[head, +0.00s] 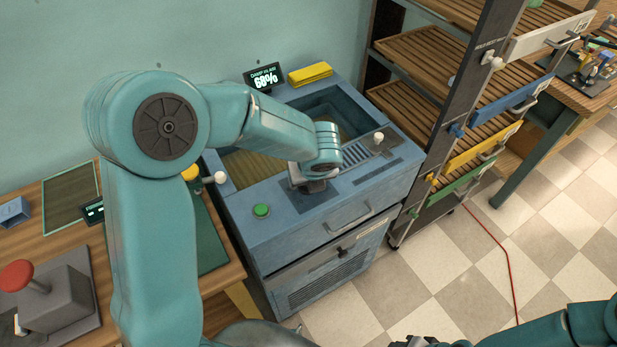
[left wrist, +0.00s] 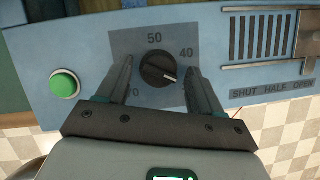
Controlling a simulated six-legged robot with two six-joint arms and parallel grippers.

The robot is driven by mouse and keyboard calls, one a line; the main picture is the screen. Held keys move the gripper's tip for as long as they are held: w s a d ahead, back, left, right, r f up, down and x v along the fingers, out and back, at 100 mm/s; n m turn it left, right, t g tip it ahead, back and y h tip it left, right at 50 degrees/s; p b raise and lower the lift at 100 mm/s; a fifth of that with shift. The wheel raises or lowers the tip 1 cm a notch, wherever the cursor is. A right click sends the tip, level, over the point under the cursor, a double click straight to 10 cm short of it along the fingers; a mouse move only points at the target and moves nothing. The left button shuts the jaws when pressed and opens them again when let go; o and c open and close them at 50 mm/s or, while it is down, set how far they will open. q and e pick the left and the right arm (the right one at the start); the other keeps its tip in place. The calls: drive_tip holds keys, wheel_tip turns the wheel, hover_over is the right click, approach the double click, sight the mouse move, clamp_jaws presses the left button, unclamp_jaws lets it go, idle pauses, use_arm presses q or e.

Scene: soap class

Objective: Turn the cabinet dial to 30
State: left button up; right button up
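The cabinet dial (left wrist: 158,70) is a round black knob on a grey plate in the left wrist view. Its white mark points right and slightly down, below the 40 label. The 50 label is above it; another label at lower left is partly covered, and no 30 is visible. My left gripper (left wrist: 160,85) is open, with one finger on each side of the dial and gaps showing between. In the head view my left gripper (head: 314,187) is over the blue cabinet's (head: 290,235) top and hides the dial. My right gripper (head: 415,342) is barely visible at the bottom edge.
A green button (head: 261,210) is left of the dial. A shelf rack (head: 455,130) stands to the right.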

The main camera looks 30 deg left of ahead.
use_arm(q)
drive_tip(key=v, duration=1.6)
drive_tip(key=shift+r+p, duration=0.2)
drive_tip(key=shift+p, duration=0.1)
drive_tip(key=s+d+f+n+g+h, duration=0.2)
drive_tip(key=s+d+f+n+h, duration=0.3)
drive_tip(key=f, duration=0.7)
drive_tip(key=s+d+f+n+g+h, duration=0.1)
drive_tip(key=d+f+n+g, duration=0.1)
drive_tip(key=f+n, duration=0.8)
drive_tip(key=s+f+n+t+h, duration=0.1)
drive_tip(key=s+f+n, duration=0.8)
drive_tip(key=f+n, duration=0.4)
drive_tip(key=shift+f+n, duration=0.25)
drive_tip(key=shift+n, duration=0.45)
